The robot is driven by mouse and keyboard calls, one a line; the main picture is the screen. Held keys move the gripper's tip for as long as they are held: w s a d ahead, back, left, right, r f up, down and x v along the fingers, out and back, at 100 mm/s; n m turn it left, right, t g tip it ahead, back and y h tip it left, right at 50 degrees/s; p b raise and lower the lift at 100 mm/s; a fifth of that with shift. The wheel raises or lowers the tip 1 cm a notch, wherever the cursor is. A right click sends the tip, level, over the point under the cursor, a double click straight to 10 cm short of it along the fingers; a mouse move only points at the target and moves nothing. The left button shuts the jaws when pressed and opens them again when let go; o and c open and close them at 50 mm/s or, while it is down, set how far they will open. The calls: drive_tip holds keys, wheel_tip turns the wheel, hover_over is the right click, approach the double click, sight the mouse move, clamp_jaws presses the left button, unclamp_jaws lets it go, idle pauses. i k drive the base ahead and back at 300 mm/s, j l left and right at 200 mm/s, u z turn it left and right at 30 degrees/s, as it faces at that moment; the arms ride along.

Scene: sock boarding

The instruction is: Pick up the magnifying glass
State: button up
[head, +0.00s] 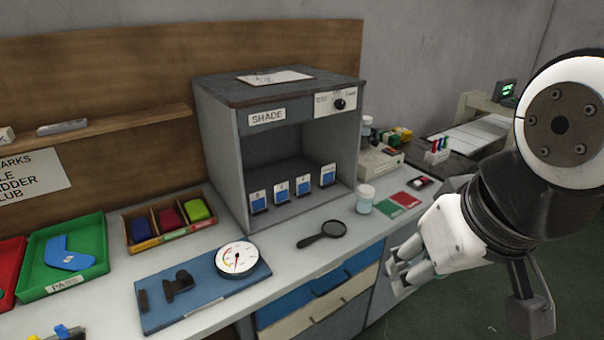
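The black magnifying glass (311,240) lies flat on the pale worktop, in front of the grey shade box. Its round lens is to the right and its short handle points to the left, near the worktop's front edge. My gripper (392,278) is to the right of the magnifying glass and nearer the camera, in front of the drawers. Its two fingers point left and stand apart, with nothing visible between them. It is clear of the magnifying glass.
The shade box (225,160) stands behind. A blue board (205,298) with a dial gauge (237,259) lies left of the magnifying glass. A white-lidded jar (365,199) and red and green cards (405,199) sit right. The worktop immediately around the magnifying glass is clear.

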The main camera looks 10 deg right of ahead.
sight(333, 228)
drive_tip(key=i+l+z, duration=0.15)
drive_tip(key=i, duration=0.25)
drive_tip(key=i+l+z, duration=0.2)
drive_tip(key=i+l, duration=0.1)
drive_tip(key=i, duration=0.1)
